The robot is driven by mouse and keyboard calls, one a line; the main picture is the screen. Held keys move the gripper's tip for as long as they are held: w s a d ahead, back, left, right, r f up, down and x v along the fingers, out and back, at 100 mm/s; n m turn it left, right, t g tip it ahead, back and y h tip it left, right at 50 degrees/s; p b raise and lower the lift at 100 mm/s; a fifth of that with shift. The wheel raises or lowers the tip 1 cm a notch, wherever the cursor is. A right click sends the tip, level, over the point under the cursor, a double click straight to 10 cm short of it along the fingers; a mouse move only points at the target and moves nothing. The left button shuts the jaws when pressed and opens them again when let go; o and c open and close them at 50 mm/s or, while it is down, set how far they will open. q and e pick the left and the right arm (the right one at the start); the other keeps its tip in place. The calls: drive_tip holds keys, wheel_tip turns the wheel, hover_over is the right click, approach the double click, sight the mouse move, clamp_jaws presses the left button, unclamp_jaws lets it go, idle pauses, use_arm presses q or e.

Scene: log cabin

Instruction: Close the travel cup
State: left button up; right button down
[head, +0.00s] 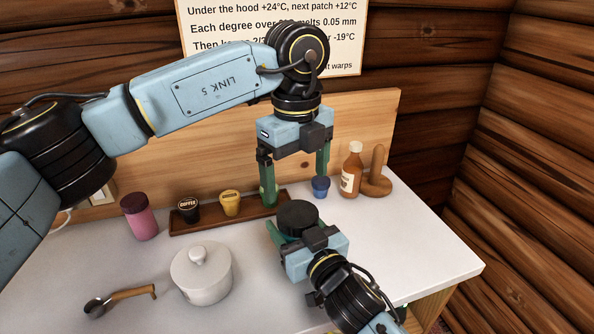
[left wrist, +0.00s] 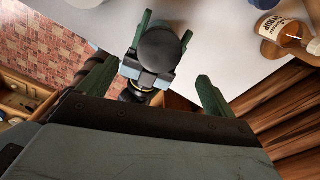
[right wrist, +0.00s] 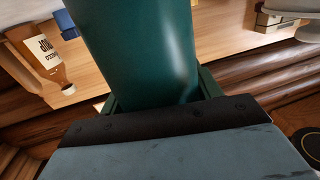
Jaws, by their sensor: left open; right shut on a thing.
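The travel cup is a dark green cylinder in the right wrist view (right wrist: 145,45). A round black lid (head: 298,214) covers its top in the head view, and the lid also shows in the left wrist view (left wrist: 160,50). I cannot tell whether the lid is fully seated. My right gripper (head: 299,233) is shut on the cup's body, at the front right of the counter. My left gripper (head: 296,186) points down, open and empty, its fingers spread above and just behind the lid. The cup's body is mostly hidden in the head view.
A wooden tray (head: 210,225) bears a black container (head: 188,209) and a yellow one (head: 230,202). A blue cup (head: 320,187), syrup bottle (head: 351,170) and wooden piece (head: 376,182) stand behind right. A pink bottle (head: 140,218), white pot (head: 201,277) and ladle (head: 96,307) are left. The counter's right end is clear.

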sight(297, 213)
use_arm(q)
drive_tip(key=shift+s+f, duration=0.1)
drive_tip(key=shift+f, duration=3.8)
drive_tip(key=c, duration=1)
drive_tip(key=m, duration=0.6)
drive_tip(key=shift+m, duration=0.3)
drive_tip(key=o, duration=1.1)
